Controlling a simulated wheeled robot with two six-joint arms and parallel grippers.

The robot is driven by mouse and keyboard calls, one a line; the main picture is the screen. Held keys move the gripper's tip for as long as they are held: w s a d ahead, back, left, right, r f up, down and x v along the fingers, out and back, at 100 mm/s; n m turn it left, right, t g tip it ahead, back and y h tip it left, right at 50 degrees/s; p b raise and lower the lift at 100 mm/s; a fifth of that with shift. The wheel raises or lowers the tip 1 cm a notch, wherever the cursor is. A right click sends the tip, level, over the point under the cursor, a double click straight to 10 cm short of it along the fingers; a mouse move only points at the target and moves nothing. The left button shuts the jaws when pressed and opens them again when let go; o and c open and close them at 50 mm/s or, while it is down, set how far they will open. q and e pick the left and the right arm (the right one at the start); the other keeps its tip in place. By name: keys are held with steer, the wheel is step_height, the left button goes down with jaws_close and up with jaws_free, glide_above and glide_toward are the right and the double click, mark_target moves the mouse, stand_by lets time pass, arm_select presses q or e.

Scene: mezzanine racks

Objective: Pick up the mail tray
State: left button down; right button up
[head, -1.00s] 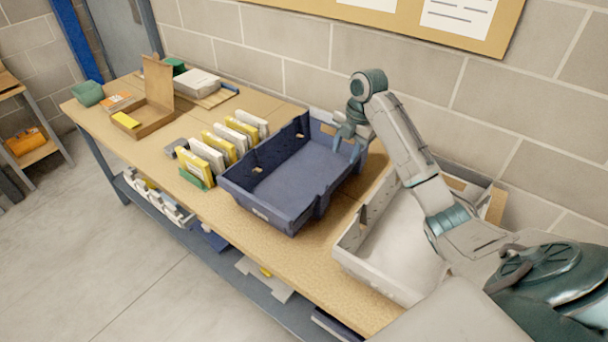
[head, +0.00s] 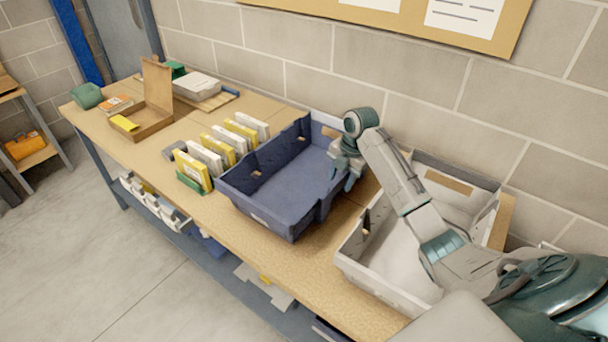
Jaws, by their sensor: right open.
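The mail tray, a dark blue open bin (head: 268,215) with cut-out hand holes, sits on the wooden workbench in the middle of the head view. It looks empty. My right gripper (head: 343,173) is open at the tray's right end wall, fingers pointing down. The gripper hides part of that wall, and I cannot tell whether it touches the tray or whether the wall is between the fingers. My left gripper is not in view.
A grey-white bin (head: 385,283) stands close to the right of the tray, under my arm. A row of white and yellow envelopes (head: 222,147) stands left of the tray. An open cardboard box (head: 153,124) is farther left. A block wall runs behind the workbench (head: 262,248).

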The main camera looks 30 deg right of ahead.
steer(key=shift+w+a+f, duration=0.1)
steer(key=shift+w+f, duration=0.05)
steer(key=shift+f, duration=0.7)
steer(key=shift+r, duration=0.1)
jaws_close()
stand_by(0.6)
